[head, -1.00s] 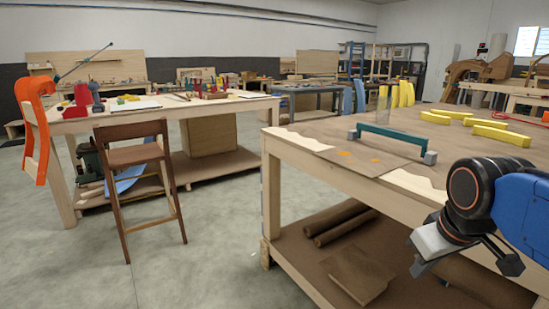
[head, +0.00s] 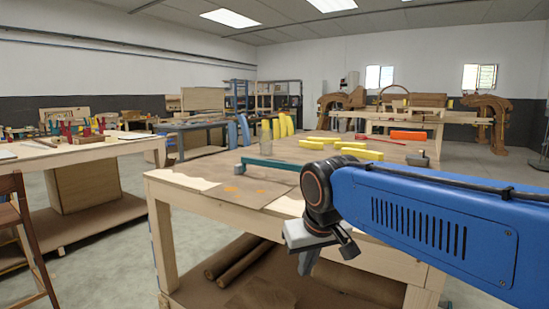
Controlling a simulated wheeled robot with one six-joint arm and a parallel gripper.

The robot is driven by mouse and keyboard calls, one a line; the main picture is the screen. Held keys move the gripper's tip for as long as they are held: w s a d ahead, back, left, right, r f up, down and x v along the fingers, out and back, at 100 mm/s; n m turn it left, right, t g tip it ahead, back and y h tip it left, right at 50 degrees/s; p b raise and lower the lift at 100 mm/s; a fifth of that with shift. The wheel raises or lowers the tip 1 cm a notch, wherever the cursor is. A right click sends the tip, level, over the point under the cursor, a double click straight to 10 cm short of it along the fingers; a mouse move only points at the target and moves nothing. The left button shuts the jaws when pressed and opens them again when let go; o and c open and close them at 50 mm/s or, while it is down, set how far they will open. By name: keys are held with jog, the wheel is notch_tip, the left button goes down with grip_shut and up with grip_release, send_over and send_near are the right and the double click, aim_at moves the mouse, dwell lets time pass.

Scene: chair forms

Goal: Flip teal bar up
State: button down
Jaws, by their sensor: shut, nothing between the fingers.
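The teal bar (head: 270,163) lies across the near part of the wooden workbench top (head: 208,172) in the head view. A grey block (head: 240,169) shows at its left end. Its right end is hidden behind my arm. My gripper (head: 326,263) hangs in front of the bench's front edge, below the level of the top and to the right of the bar's visible part. It points downward and is apart from the bar. Its fingers are small and partly turned away, and nothing shows between them.
A clear jar (head: 266,131) stands behind the bar. Brown rolls (head: 239,258) lie on the lower shelf. A brown chair (head: 17,220) stands at the far left, with open floor between.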

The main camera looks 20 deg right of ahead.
jog(key=w+d+r+m+h, duration=0.1)
jog(key=w+d+r+m, duration=0.1)
jog(key=w+r, duration=0.85)
notch_tip(320, 180, up, 14)
jog(key=m+h, duration=0.4)
jog(key=m, duration=0.3)
send_over(273, 162)
jog(key=s+a, duration=0.4)
jog(key=x, duration=1.4)
jog(key=shift+w+d+m+g, duration=0.25)
jog(key=shift+d+m+g, duration=0.05)
jog(key=shift+m+g, duration=0.1)
jog(key=shift+w+d+f, duration=0.25)
jog(key=shift+w+d, duration=0.3)
jog(key=shift+d, duration=0.2)
